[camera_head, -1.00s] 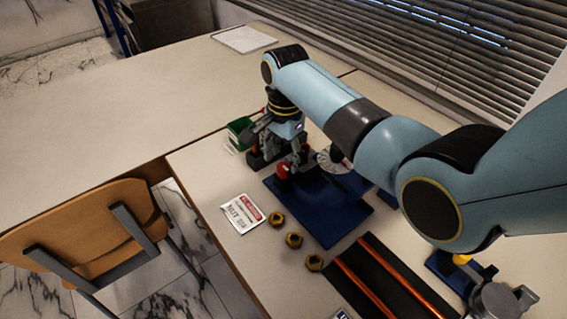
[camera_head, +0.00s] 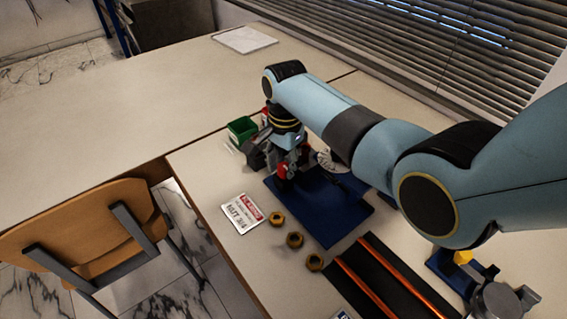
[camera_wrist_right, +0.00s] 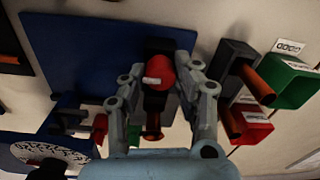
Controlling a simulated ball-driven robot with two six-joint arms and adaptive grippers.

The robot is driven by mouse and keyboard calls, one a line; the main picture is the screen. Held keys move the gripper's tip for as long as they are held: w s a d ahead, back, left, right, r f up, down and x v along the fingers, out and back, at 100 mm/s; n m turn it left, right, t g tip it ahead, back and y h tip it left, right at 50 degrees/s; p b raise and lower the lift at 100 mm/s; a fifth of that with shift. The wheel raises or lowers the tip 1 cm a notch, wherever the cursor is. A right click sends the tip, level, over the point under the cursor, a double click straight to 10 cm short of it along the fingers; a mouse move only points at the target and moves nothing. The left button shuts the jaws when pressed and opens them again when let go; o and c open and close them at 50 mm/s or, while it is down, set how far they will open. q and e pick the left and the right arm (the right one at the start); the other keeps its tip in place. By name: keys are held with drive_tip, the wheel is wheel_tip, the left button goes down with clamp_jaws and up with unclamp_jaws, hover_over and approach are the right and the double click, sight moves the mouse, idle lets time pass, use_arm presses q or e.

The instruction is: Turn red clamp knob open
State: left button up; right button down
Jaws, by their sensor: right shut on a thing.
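The red clamp knob (camera_head: 283,171) stands on the blue base plate (camera_head: 335,215) and is partly hidden by my right gripper (camera_head: 293,160) in the head view. In the right wrist view the knob (camera_wrist_right: 161,71), with a small white mark on it, sits between the two grey fingers of the right gripper (camera_wrist_right: 160,75). The fingers are shut on it, one on each side. A dark clamp body shows behind the knob. My left gripper is not in view.
A green bin (camera_head: 241,130) and a red bin (camera_wrist_right: 250,125) stand beside the plate. A white dial (camera_head: 330,161) is close to the gripper. Several brass nuts (camera_head: 294,240), a printed card (camera_head: 241,213) and orange rods (camera_head: 375,283) lie nearer.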

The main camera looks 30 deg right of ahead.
drive_tip(key=n+p, duration=0.2)
drive_tip(key=n, duration=0.1)
drive_tip(key=shift+r+n+p, duration=0.15)
drive_tip(key=shift+n+p, duration=0.15)
drive_tip(key=n+p, duration=0.2)
drive_tip(key=n, duration=0.2)
drive_tip(key=shift+n, duration=0.3)
drive_tip(key=n+p, duration=0.1)
drive_tip(key=n, duration=0.3)
drive_tip(key=shift+n, duration=0.3)
drive_tip(key=n, duration=0.4)
drive_tip(key=shift+n, duration=0.4)
drive_tip(key=c, duration=1)
unclamp_jaws()
